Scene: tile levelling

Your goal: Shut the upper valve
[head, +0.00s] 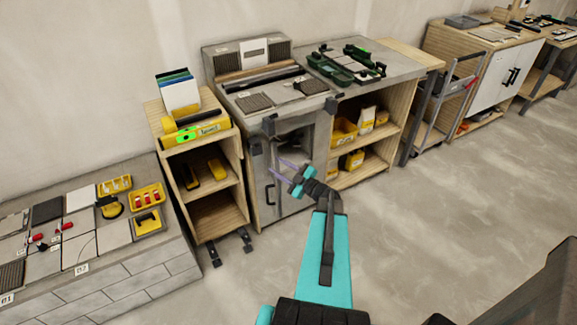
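I cannot pick out a clear valve in the head view. My gripper (278,167) is in front of the workbench's grey-fronted cabinet (294,203). Its two thin purple fingers look spread apart, with nothing visible between them. A dark handle (269,194) shows on the cabinet front, to the lower left of the fingers. Dark fittings (269,126) are at the upper left corner of the cabinet front. My gripper and wrist hide part of this front, and I cannot tell whether the fingers touch it.
A wooden shelf unit (217,215) with a yellow spirit level (196,133) on top stands left. Open shelves with yellow bins (344,131) are right of the cabinet. A grey cart (440,105) stands farther right. A tile-covered block (135,262) is at lower left.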

